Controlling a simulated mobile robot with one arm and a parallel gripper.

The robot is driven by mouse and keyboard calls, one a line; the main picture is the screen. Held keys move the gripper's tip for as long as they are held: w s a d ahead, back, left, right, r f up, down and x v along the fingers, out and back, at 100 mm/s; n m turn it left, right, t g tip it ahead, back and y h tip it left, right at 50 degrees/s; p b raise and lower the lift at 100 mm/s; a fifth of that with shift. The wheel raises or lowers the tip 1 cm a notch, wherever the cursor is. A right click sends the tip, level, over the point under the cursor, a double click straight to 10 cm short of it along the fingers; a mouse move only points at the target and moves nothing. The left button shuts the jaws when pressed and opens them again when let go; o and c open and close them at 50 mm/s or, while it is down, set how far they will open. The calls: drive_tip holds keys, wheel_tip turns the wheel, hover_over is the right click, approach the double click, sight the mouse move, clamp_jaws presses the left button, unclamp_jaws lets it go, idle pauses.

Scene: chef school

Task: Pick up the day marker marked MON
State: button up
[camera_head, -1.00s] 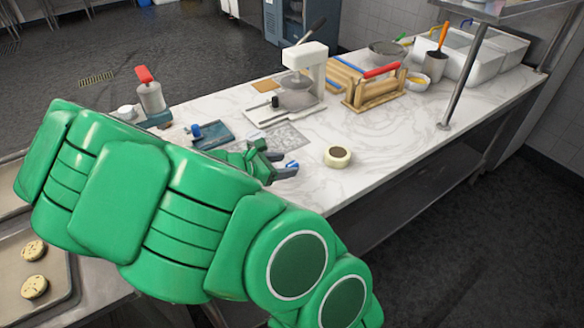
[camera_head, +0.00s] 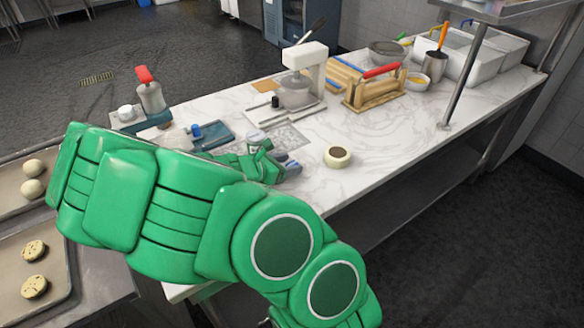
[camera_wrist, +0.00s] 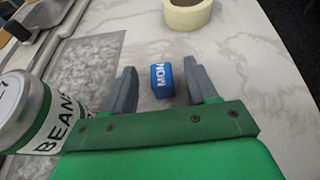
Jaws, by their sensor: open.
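The day marker marked MON (camera_wrist: 161,80) is a small blue block with white letters. In the wrist view it lies on the white marble counter between the two grey fingers of my gripper (camera_wrist: 160,84). The fingers are open, with a gap on each side of the marker. In the head view my gripper (camera_head: 282,168) is low over the counter, left of the tape roll. The marker cannot be made out in the head view, where my gripper and arm cover that spot.
A can labelled BEANS (camera_wrist: 35,115) stands close left of my gripper. A tape roll (camera_head: 337,157) sits to the right, also in the wrist view (camera_wrist: 187,12). A grey speckled mat (camera_wrist: 85,70) lies left of the marker. The counter (camera_head: 400,140) is clear farther right.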

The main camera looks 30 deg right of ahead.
sight(293, 164)
drive_tip(key=shift+x, duration=1.8)
drive_tip(key=c, duration=1)
